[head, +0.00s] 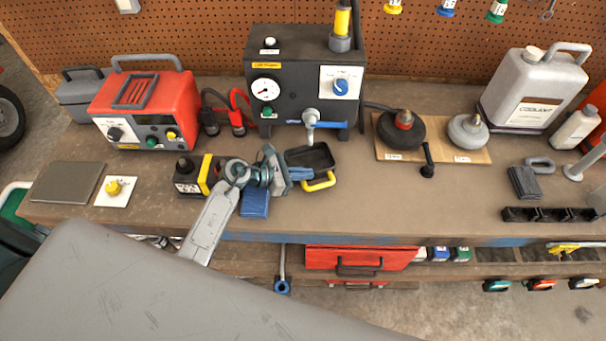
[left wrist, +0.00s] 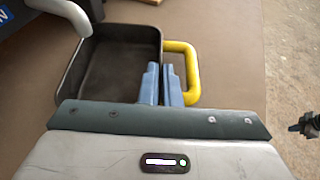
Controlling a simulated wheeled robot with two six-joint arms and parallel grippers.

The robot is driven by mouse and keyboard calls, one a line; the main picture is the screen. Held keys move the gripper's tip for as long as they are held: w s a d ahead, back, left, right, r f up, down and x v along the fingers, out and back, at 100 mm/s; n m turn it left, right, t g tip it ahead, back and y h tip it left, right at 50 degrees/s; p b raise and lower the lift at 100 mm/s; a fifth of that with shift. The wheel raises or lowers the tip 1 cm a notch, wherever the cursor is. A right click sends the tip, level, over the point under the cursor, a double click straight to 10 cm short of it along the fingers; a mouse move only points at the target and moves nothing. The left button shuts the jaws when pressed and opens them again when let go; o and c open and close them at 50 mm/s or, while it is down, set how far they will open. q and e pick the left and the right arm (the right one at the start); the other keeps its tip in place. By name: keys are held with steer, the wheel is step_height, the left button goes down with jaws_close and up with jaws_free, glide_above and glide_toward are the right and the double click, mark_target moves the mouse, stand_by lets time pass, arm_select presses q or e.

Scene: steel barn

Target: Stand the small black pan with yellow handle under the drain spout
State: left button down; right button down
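The small black pan (head: 312,156) with its yellow handle (head: 322,183) is on or just above the bench, in front of the dark tester box. It also shows in the left wrist view (left wrist: 115,60), with the yellow handle (left wrist: 193,75) on its right. The grey drain spout (head: 311,119) comes down from the box front just behind the pan; in the left wrist view its curved tube (left wrist: 65,10) reaches the pan's upper left corner. My left gripper (head: 300,173) has its blue fingers (left wrist: 161,84) nearly together, one on each side of the pan's handle-side wall. My right gripper is not visible.
A black and yellow block (head: 190,178) and a blue pad (head: 255,203) lie close to my left gripper. The red charger (head: 145,108) stands left. The bench front middle is clear.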

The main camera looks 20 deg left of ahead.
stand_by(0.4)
arm_select(q)
steer(key=c, duration=1.6)
jaws_free()
steer(key=shift+o, duration=0.2)
steer(key=shift+s+a, duration=0.2)
steer(key=shift+a, duration=0.1)
steer(key=b+v, duration=0.3)
steer(key=v, duration=0.2)
steer(key=shift+s+a, duration=0.2)
steer(key=shift+a, duration=0.1)
steer(key=shift+s+a+r, duration=0.3)
steer(key=shift+a+r, duration=0.05)
steer(key=shift+r, duration=0.05)
